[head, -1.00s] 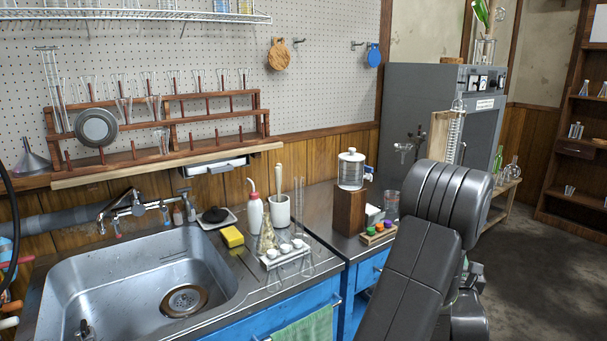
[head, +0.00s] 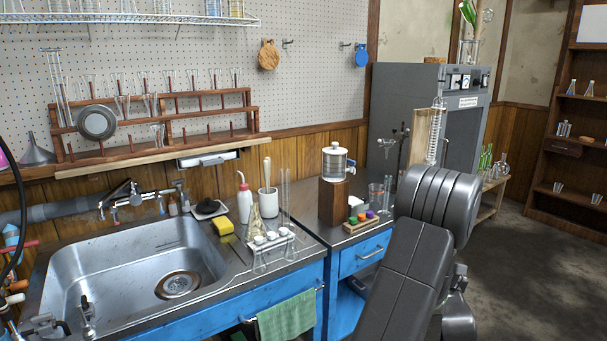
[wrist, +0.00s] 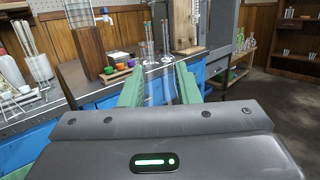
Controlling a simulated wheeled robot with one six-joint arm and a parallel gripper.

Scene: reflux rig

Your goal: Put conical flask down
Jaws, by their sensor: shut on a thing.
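In the wrist view, my gripper (wrist: 159,78) has two green fingers pointing ahead, held in front of the blue cabinets. It is shut on a clear glass thing (wrist: 164,88), faintly visible between the fingers. I take this as the conical flask, but its outline is hard to make out. In the head view, my dark arm hides the gripper and what it holds. The steel worktop (head: 318,226) lies left of my arm, beyond the fingers.
On the worktop stand a drinks-style dispenser on a wooden block (head: 333,201), a rack of colour-capped vials (head: 360,222), a beaker (head: 376,195) and glass cylinders (wrist: 150,45). Open floor (head: 540,260) lies right.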

